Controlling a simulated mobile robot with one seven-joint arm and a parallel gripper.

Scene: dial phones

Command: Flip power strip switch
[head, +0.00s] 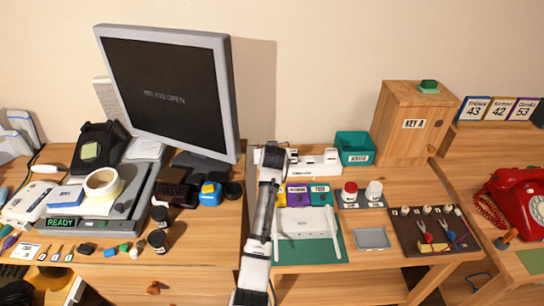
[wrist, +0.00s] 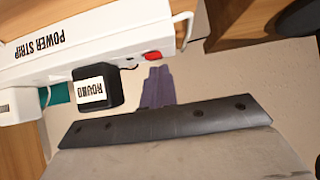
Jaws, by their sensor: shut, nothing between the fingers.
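The white power strip (wrist: 90,40) lies across the upper left of the wrist view, its "POWER STRIP" lettering upside down. Its red switch (wrist: 152,57) is near the strip's right end. My gripper (wrist: 157,72) is shut and empty, its dark fingertips just below the red switch in the picture; I cannot tell if they touch it. A black plug labelled "ROUND" (wrist: 96,88) sits at the strip, left of my fingers. In the head view the power strip (head: 318,162) stands at the back of the wooden desk, partly hidden by my arm; the fingertips are hidden there.
A teal bin (head: 353,147) and a wooden "KEY A" cabinet (head: 408,125) stand right of the strip. A monitor (head: 168,90) is to the left. A white cable (wrist: 188,30) loops at the strip's end.

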